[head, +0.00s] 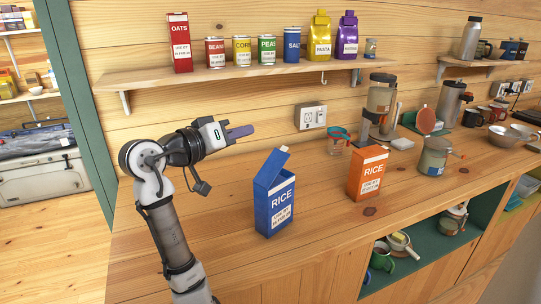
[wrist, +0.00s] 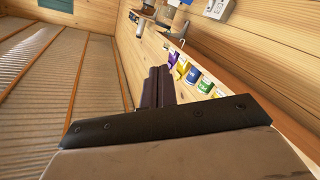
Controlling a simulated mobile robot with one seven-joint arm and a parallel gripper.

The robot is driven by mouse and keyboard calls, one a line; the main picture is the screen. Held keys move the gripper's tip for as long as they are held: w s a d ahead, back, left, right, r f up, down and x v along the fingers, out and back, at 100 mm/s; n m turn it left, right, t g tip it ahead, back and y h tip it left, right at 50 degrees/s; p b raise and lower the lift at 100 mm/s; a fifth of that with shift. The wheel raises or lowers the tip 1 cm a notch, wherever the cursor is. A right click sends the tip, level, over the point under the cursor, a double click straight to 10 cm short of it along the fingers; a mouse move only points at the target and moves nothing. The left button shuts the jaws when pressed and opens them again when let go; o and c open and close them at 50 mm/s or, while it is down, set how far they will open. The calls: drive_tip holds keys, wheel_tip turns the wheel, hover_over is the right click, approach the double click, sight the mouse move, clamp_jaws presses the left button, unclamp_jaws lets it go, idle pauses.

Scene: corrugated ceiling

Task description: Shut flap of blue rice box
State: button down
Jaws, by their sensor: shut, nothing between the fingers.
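The blue rice box (head: 274,201) stands upright on the wooden counter in the head view. Its blue flap (head: 271,167) is raised and tilted up at the top, so the box is open. My gripper (head: 241,131) is above and to the left of the box, apart from it, pointing right. Its dark fingers are together with nothing between them. In the wrist view the shut fingers (wrist: 158,88) point toward the wall shelf; the blue rice box is not in that view.
An orange rice box (head: 368,173) stands right of the blue one. Behind are a measuring cup (head: 338,141) and a coffee maker (head: 379,105). A wall shelf (head: 240,73) with several packages hangs above. The counter (head: 215,215) left of the blue box is clear.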

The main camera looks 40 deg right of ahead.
wheel_tip(320, 180, down, 3)
drive_tip(key=a+m+b, duration=0.1)
drive_tip(key=a+m, duration=0.2)
drive_tip(key=m, duration=0.3)
drive_tip(key=p, duration=0.4)
hover_over(274, 161)
drive_tip(key=a, duration=0.2)
drive_tip(key=shift+s+a+f, duration=0.15)
drive_tip(key=shift+s+f, duration=0.15)
drive_tip(key=shift+f, duration=0.15)
drive_tip(key=d+f, duration=0.1)
drive_tip(key=f+p, duration=0.1)
drive_tip(key=shift+w+d+f, duration=0.15)
drive_tip(key=shift+d+f, duration=0.25)
drive_tip(key=shift+d+f+p, duration=0.15)
drive_tip(key=shift+f+p, duration=0.15)
drive_tip(key=shift+d+f+b, duration=0.1)
drive_tip(key=shift+f+b, duration=0.05)
drive_tip(key=shift+b, duration=0.15)
